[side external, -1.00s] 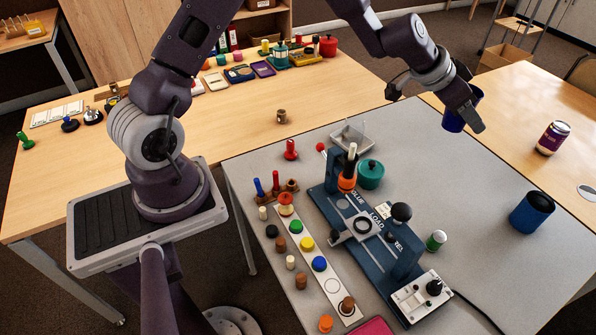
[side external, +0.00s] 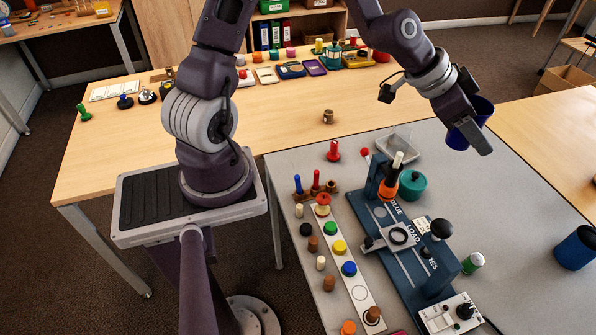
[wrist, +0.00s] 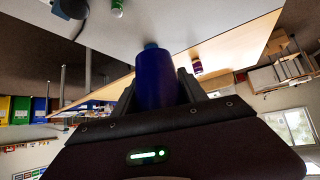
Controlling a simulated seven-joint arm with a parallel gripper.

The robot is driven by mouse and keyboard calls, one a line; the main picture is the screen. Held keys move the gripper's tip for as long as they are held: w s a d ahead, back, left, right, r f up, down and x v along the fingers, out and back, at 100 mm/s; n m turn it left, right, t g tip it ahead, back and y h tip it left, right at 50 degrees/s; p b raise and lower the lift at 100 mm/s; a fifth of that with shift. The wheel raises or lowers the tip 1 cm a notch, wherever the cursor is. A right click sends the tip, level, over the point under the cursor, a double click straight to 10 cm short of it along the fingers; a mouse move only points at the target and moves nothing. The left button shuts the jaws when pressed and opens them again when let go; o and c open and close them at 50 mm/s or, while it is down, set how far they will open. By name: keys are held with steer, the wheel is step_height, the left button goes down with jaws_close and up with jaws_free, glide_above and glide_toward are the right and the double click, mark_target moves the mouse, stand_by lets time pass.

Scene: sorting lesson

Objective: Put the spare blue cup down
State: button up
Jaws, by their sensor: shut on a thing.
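My gripper (side external: 468,132) is shut on a dark blue cup (side external: 482,108) and holds it in the air above the far right part of the grey tabletop. The cup looks tilted in the side view, and the near finger hides part of it. In the wrist view the same cup (wrist: 155,80) sits between both fingers. A second blue cup (side external: 577,248) stands on the grey tabletop (side external: 500,210) at the right, cut by the picture's edge. A small blue patch shows beyond the held cup in the wrist view; I cannot tell what it is.
A purple can (wrist: 197,67) stands on the wooden table beyond.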

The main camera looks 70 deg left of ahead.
steer(key=s+d+f+m+g+h, duration=0.1)
steer(key=s+f+m+g+h, duration=0.35)
steer(key=s+f+m, duration=0.4)
steer(key=s+a+f+m+g+y, duration=0.2)
steer(key=s+a+f+m+g, duration=0.35)
steer(key=s+m, duration=0.35)
steer(key=s+a+f+m+g+y, duration=0.2)
steer(key=s+a+f+m+g, duration=0.4)
steer(key=s+m, duration=0.25)
steer(key=s+a+r+m+t+y, duration=0.15)
steer(key=a+m+t+y, duration=0.25)
steer(key=a+m+y, duration=1.2)
steer(key=w+a+f+m+t, duration=0.1)
steer(key=f+m, duration=0.2)
steer(key=w+a+f+m+t+h, duration=0.1)
steer(key=w+a+f+m+t, duration=0.1)
steer(key=f+m, duration=0.1)
steer(key=w+a+f+m+t+h, duration=0.1)
steer(key=w+a+f+m+t, duration=0.1)
steer(key=f, duration=0.3)
steer(key=shift+a+f+m+h, duration=0.15)
steer(key=shift+a+m+h, duration=0.1)
steer(key=shift+m, duration=0.45)
steer(key=shift+f, duration=0.1)
